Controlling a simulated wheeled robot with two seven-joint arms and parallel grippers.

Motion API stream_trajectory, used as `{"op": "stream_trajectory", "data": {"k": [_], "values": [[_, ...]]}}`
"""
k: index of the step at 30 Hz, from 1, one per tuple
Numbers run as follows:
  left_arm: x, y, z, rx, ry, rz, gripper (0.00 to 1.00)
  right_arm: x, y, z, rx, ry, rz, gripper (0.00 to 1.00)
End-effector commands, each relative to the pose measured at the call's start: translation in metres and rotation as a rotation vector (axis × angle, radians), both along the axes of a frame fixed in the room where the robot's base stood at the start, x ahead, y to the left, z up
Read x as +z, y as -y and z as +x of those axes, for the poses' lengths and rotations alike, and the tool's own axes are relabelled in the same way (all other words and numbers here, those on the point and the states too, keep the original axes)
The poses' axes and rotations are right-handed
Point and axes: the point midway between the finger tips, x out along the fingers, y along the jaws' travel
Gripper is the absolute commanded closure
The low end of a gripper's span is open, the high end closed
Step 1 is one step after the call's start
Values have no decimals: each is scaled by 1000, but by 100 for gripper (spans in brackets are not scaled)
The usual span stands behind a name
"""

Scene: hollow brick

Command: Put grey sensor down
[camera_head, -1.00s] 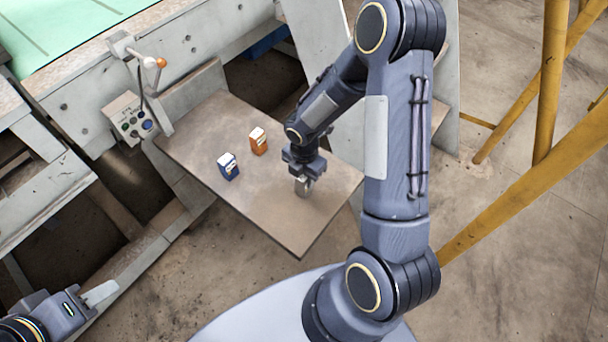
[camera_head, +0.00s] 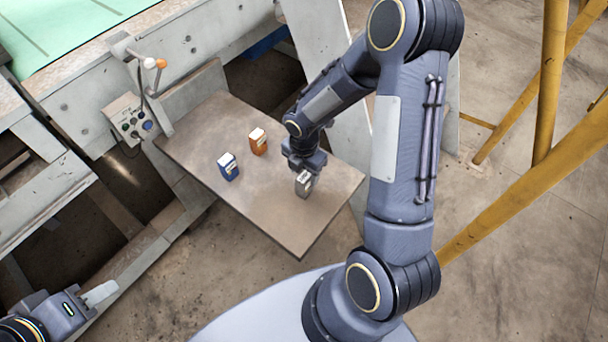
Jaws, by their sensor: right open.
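The grey sensor (camera_head: 304,185) stands on the brown table plate (camera_head: 270,215), near its right part. My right gripper (camera_head: 303,174) is right at the grey sensor's upper end, with its jaws open. The fingers are small and partly hidden, so contact with the sensor cannot be told. A blue-and-white box (camera_head: 229,168) and an orange-and-white box (camera_head: 258,142) stand on the same plate to the left. My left gripper (camera_head: 100,293) is at the lower left, away from the plate; how far its fingers are apart cannot be told.
A control box (camera_head: 130,120) with buttons and an orange-knobbed lever (camera_head: 160,63) sit at the plate's left corner. A large machine with a green top (camera_head: 70,30) stands behind. Yellow posts (camera_head: 556,80) rise at the right. The front of the plate is clear.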

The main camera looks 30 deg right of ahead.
Motion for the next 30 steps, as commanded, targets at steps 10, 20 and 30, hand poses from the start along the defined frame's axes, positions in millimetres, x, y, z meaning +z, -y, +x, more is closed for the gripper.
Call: {"op": "stream_trajectory", "data": {"k": [10, 20, 30], "values": [[3, 0, 0, 0, 0, 0, 64, 74, 0, 1, -1, 4, 0, 48], [4, 0, 0, 0, 0, 0, 64, 117, 2, -11, -153, 33, 19, 48], [4, 0, 0, 0, 0, 0, 64, 212, -12, -111, -1312, 127, 349, 48]]}}
